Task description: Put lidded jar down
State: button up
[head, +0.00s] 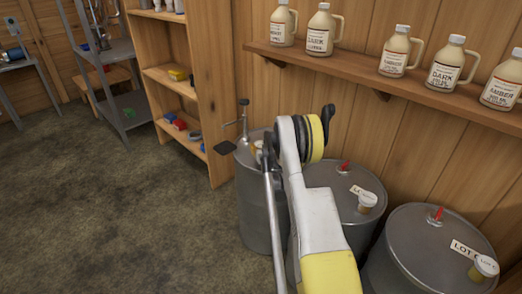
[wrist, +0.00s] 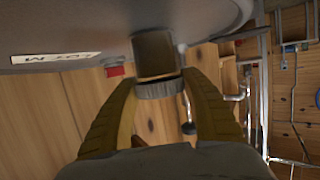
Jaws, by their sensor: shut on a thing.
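My gripper (wrist: 160,92) is shut on a lidded jar, with its two yellow fingers at either side of the grey ridged lid. The jar's dark amber body (wrist: 155,54) points away from my palm, against the grey drum top (wrist: 90,25). I cannot tell whether the jar's base touches the drum. In the head view, my arm hides most of the gripper. A small yellowish part of a jar (head: 257,146) shows beside my arm over the leftmost drum (head: 262,215).
Two more drums, middle (head: 333,180) and right (head: 420,250), each carry a jar: one (head: 367,202) and another (head: 484,268). A tap handle (head: 243,105) rises by the leftmost drum. A shelf of jugs (head: 440,82) hangs above. The floor at left is clear.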

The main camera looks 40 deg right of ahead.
jog(key=shift+r, duration=0.1)
jog(key=shift+f, duration=0.2)
jog(key=o, duration=1.3)
